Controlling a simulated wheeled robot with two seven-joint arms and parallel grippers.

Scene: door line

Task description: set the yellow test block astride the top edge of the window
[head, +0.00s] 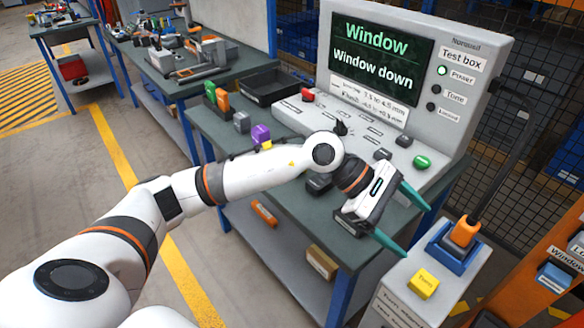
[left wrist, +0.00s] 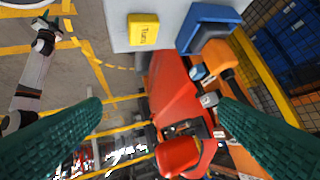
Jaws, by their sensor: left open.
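The yellow test block (head: 422,284) sits on top of a grey stand at the lower right of the head view. It also shows near the top of the left wrist view (left wrist: 143,30). I cannot make out the window's top edge.
Beside the block, a blue holder (head: 450,256) carries an orange-based tool with a tall dark shaft. The test box (head: 480,60) reads "Window down" on its screen. An orange rack (head: 560,228) stands at the right. A red panel (left wrist: 180,95) lies below the stand in the wrist view.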

